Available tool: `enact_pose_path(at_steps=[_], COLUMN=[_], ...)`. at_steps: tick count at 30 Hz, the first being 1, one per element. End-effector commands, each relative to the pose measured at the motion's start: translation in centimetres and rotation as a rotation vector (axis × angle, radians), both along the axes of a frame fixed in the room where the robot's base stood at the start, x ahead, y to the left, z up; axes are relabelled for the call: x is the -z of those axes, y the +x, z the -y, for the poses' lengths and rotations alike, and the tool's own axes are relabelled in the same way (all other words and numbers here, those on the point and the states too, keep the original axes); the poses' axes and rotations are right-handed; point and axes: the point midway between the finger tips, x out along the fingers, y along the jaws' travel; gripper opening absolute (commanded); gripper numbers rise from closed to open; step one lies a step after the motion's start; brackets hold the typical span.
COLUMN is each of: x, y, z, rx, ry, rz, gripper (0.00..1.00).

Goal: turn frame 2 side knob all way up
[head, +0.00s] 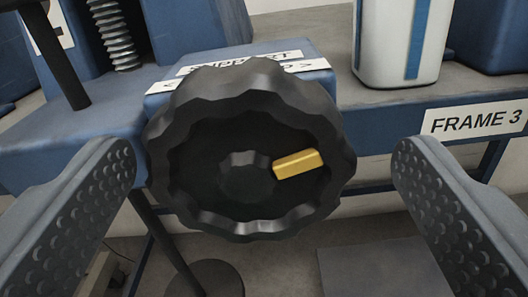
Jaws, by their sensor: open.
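A large black knob (205,125) with a scalloped rim faces me near the middle of the head view. It sits on a blue block (285,55) with white labels, partly hidden behind the knob. A yellow marker (298,164) on the knob's face points right and slightly up from the dark centre hub. My gripper (262,160) is open, with one dimpled finger on each side of the knob. Neither finger appears to touch it, and the right gap looks wider. The knob's frame number is not readable here.
A sign reading FRAME 3 (476,120) is on the table edge at right. A white container with a blue stripe (397,42) stands behind. A black rod (55,55) and a coiled spring (115,35) are at upper left. A round dark base (207,280) is below.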

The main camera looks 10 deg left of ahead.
Motion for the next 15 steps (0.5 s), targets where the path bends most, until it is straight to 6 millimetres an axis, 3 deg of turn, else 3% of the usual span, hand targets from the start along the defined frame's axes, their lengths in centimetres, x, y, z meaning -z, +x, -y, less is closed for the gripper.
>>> enact_pose_path(at_steps=[5,10,15], x=[0.02,0.05,0.04], y=[0.22,0.32,0.34], z=[-0.66,-0.88,-0.92], rx=[-0.011,-0.014,-0.015], ry=[0.000,0.000,0.011], rz=[0.000,-0.001,-0.001], gripper=[0.85,0.41,0.40])
